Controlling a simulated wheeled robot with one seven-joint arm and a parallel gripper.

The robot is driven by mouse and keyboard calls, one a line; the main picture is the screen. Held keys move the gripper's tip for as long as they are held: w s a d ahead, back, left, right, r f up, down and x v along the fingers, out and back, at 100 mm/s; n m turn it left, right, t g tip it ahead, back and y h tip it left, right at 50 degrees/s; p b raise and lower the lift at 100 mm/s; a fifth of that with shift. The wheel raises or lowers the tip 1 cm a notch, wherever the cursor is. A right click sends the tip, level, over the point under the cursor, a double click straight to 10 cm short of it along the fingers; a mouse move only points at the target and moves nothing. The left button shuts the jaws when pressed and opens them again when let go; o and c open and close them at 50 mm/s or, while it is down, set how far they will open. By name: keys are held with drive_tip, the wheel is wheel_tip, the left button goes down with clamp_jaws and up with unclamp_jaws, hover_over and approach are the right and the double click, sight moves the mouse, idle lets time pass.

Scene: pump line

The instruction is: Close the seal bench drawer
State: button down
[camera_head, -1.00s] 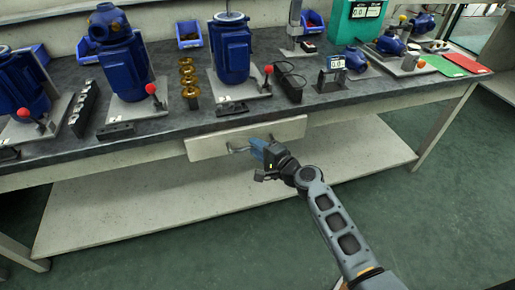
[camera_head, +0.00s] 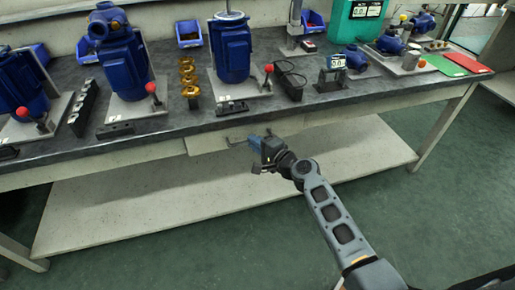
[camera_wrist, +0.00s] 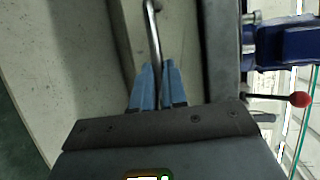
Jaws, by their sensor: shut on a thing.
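The drawer (camera_head: 205,142) is a pale front set below the dark top of the seal bench (camera_head: 300,105). Its front looks level, or nearly so, with the bench's pale front rail; I cannot tell whether a small gap is left. My gripper (camera_head: 255,143) is at the drawer's metal bar handle (camera_head: 235,141), with its blue fingers shut on it. In the wrist view, the handle (camera_wrist: 153,30) runs down between the fingertips of my gripper (camera_wrist: 157,68). The fingers hide part of the handle.
Blue pumps (camera_head: 122,60), red-knobbed levers (camera_head: 151,90) and brass parts (camera_head: 189,80) stand on the bench top above. A pale lower shelf (camera_head: 150,200) lies under the drawer. The green floor (camera_head: 220,250) in front is clear.

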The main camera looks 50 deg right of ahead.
drive_tip(key=shift+w+d, duration=0.6)
drive_tip(key=shift+w, duration=0.2)
drive_tip(key=c, duration=1.2)
unclamp_jaws()
drive_tip(key=v, duration=0.7)
drive_tip(key=shift+s+a, duration=0.1)
drive_tip(key=shift+s, duration=0.2)
